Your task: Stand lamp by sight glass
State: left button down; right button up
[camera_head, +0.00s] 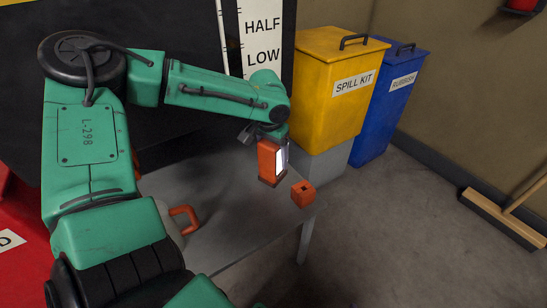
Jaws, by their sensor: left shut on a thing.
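An orange lamp (268,160) with a bright white panel on its right side is upright over the right part of a grey table (226,215). My left gripper (272,136) is shut on its top; the fingers are mostly hidden by my wrist. I cannot tell if the lamp's dark base touches the table. The sight glass appears as a narrow pale strip (222,38) with dark ticks, beside a white board (261,38) marked HALF and LOW, behind the table. My arm hides the lower part of the board. My right gripper is out of view.
A small orange block (303,194) with a dark hole sits near the table's right edge, close to the lamp. An orange handle (184,219) shows by my arm. A yellow spill kit bin (335,105), blue rubbish bin (380,125) and broom (502,217) stand right.

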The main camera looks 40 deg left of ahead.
pick_arm(q)
jog(key=shift+r, duration=0.1)
grip_release()
jog(key=shift+f, duration=0.2)
jog(key=r+p, duration=0.1)
jog(key=r, duration=0.1)
jog(key=r+p, duration=0.1)
jog(key=r, duration=0.2)
jog(key=r+p, duration=0.1)
jog(key=r, duration=0.1)
jog(key=shift+s+r, duration=0.25)
jog(key=shift+s, duration=0.15)
jog(key=r, duration=0.1)
jog(key=r+p, duration=0.2)
jog(key=shift+s+r, duration=0.25)
jog(key=shift+r, duration=0.05)
jog(key=shift+s+r, duration=0.1)
jog(key=shift+r, duration=0.5)
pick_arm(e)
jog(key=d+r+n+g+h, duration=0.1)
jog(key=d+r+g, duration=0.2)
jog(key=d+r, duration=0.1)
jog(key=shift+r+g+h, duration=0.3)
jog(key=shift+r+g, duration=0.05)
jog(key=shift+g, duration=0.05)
pick_arm(q)
jog(key=shift+r, duration=0.1)
